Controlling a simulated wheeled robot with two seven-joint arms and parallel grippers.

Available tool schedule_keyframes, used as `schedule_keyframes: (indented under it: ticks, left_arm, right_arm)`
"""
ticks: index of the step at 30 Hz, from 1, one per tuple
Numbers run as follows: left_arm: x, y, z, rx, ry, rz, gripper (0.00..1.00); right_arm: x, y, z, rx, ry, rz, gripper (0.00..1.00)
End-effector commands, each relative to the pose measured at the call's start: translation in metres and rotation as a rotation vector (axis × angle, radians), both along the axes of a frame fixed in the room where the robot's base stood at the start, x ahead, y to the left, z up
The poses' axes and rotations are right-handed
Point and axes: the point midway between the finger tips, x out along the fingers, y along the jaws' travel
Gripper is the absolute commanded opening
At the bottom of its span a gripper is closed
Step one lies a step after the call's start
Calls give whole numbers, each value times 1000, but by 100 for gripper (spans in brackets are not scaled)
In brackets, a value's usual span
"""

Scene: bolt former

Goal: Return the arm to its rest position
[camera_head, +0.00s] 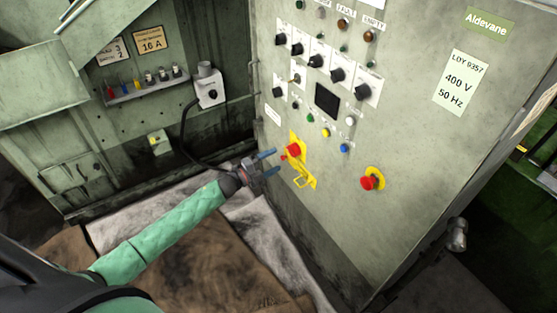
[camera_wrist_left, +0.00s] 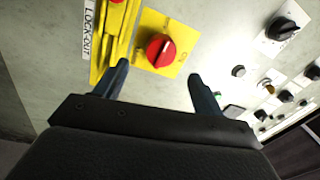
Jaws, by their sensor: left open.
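My left arm (camera_head: 165,230), in a green quilted sleeve, reaches from the lower left toward the control panel in the head view. My left gripper (camera_head: 269,164) is open, with its two blue fingers apart and nothing visible between them. It is in front of the panel, just left of the red rotary switch (camera_head: 293,149) on its yellow plate. In the left wrist view the red switch (camera_wrist_left: 160,50) shows beyond and between the open fingers (camera_wrist_left: 158,85). I cannot tell the exact gap to the panel. My right gripper is not in view.
The grey control panel (camera_head: 420,130) carries several knobs, a dark screen (camera_head: 327,100) and a red emergency button (camera_head: 372,178) on yellow. A yellow lockout bracket (camera_head: 303,180) sticks out below the switch. A shelf (camera_head: 145,93) with small coloured items is at the back left.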

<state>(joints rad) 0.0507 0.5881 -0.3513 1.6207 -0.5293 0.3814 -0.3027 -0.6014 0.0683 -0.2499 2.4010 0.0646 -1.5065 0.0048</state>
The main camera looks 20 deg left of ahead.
Motion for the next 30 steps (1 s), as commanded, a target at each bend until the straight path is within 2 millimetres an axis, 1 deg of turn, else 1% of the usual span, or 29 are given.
schedule_keyframes:
  ticks: [8,15,20,23,26,27,30]
  left_arm:
    - [-3,3,1,-1,-1,0,69]
    - [-3,2,0,0,0,0,69]
    - [-2,4,-1,-10,14,9,69]
    - [5,12,-6,-13,52,64,69]
    - [15,30,-16,-21,117,170,69]
    - [20,38,-21,-27,149,222,69]
    - [28,56,-24,-54,224,353,69]
  right_arm:
    - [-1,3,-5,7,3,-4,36]
    - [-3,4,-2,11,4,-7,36]
    - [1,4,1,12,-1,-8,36]
    - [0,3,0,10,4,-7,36]
    - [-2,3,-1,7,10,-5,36]
    - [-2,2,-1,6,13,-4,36]
    - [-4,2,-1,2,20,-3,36]
